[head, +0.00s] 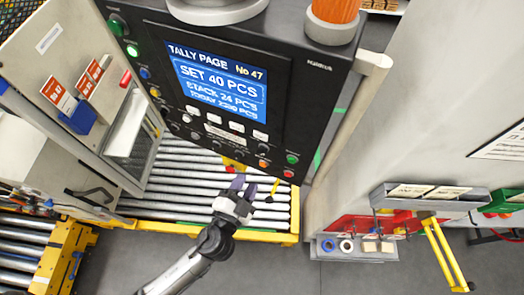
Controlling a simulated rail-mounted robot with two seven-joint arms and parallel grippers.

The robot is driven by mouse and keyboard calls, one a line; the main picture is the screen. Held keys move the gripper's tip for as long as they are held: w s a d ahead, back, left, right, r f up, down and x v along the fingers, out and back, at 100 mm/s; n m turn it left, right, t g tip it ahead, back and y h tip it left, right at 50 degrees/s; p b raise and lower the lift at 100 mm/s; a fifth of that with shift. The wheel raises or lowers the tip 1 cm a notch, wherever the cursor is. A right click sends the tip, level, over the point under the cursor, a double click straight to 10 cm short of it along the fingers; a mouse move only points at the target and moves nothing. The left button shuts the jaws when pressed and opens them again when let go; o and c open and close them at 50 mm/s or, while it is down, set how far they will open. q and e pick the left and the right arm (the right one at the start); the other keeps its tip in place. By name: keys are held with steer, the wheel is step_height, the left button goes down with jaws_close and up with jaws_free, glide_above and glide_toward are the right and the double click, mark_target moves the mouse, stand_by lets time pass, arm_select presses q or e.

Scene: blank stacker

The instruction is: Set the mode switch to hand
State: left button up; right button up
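The black control panel (292,120) hangs above the roller conveyor and has a lit blue screen (220,82) reading "TALLY PAGE No 47". Along its lower edge are small black knobs, white labels and coloured buttons. The labels are too small to read, so I cannot tell which knob is the mode switch or where it points. My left gripper (245,187) is just below the panel's lower edge, with its two purple-grey fingers spread apart and nothing visible between them. It looks apart from the knobs. My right gripper is not in view.
A green button (292,159) and a red button (288,173) sit at the panel's lower right corner. Silver conveyor rollers (185,195) lie below. A grey post stands to the right, with a grey tray (435,198) beyond it. A cabinet with red-and-white cards stands left.

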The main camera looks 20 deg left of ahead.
mark_target(262, 154)
arm_select(q)
steer(key=w, duration=0.3)
steer(key=w+p, duration=0.1)
steer(key=w, duration=0.2)
steer(key=w+p, duration=0.1)
steer(key=w, duration=0.1)
steer(key=shift+w+d+r, duration=0.1)
steer(key=shift+w+d, duration=0.15)
steer(key=shift+w, duration=0.15)
steer(key=shift+w+p, duration=0.4)
steer(key=shift+w, duration=0.5)
steer(key=shift+c, duration=0.5)
steer(key=c, duration=0.5)
